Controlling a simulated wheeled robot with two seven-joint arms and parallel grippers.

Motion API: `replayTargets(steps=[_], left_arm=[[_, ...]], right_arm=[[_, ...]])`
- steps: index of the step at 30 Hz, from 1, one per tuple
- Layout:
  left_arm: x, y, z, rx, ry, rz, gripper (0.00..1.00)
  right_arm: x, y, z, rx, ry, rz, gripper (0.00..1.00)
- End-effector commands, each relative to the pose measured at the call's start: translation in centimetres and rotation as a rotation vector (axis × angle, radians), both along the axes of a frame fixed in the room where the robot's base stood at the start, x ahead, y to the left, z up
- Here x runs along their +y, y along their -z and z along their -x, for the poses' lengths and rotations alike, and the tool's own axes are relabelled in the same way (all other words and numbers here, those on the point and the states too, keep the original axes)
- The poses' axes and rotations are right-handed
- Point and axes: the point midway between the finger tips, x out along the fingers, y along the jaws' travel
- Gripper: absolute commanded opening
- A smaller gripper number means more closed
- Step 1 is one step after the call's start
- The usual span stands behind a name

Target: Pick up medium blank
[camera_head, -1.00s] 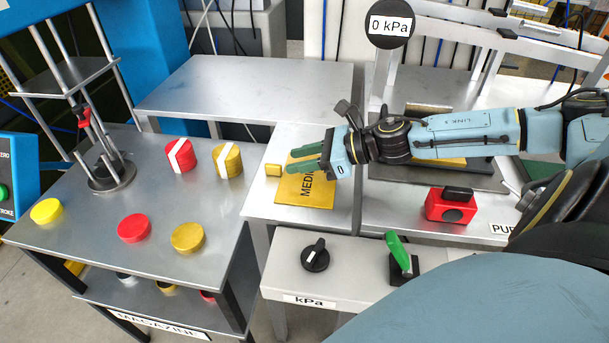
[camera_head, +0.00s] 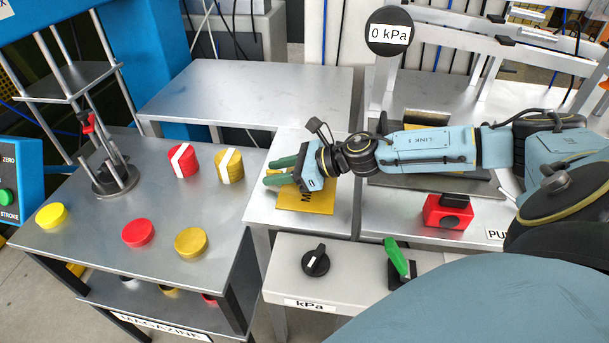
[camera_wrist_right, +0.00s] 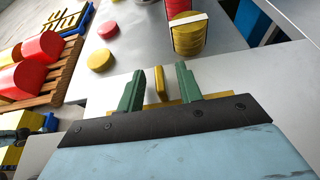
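The medium blank (camera_head: 320,200) is a flat yellow sheet with black lettering, lying on the small grey table. My right gripper (camera_head: 276,171) is over its far left part and hides much of the lettering. Its two green fingers point left and are apart. In the right wrist view a small upright yellow block (camera_wrist_right: 160,83) shows between the open fingers, with a gap on each side. A yellow strip of the blank (camera_wrist_right: 215,96) shows just beyond the gripper's dark front edge. Whether the fingers touch anything is unclear. My left gripper is not in view.
The magazine table (camera_head: 95,225) at left holds red and yellow round stacks, including a banded red one (camera_head: 183,161) and a banded yellow one (camera_head: 229,166). A grey panel with a black knob (camera_head: 316,261) and green lever (camera_head: 397,256) stands in front. A red box (camera_head: 447,212) sits right.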

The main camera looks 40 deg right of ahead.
Motion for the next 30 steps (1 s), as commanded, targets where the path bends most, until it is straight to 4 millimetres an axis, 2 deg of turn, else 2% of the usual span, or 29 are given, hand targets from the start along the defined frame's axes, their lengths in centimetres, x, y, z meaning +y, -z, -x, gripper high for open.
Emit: replayTargets(steps=[8,16,30], left_arm=[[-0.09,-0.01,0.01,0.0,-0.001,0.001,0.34],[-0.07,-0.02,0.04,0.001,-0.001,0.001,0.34],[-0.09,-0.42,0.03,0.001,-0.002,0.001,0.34]], right_arm=[[0.08,0.1,-0.09,0.001,0.0,0.001,0.35],[0.07,0.09,-0.08,0.001,0.0,0.001,0.0],[0.08,-0.34,-0.09,0.0,0.0,0.0,0.0]])
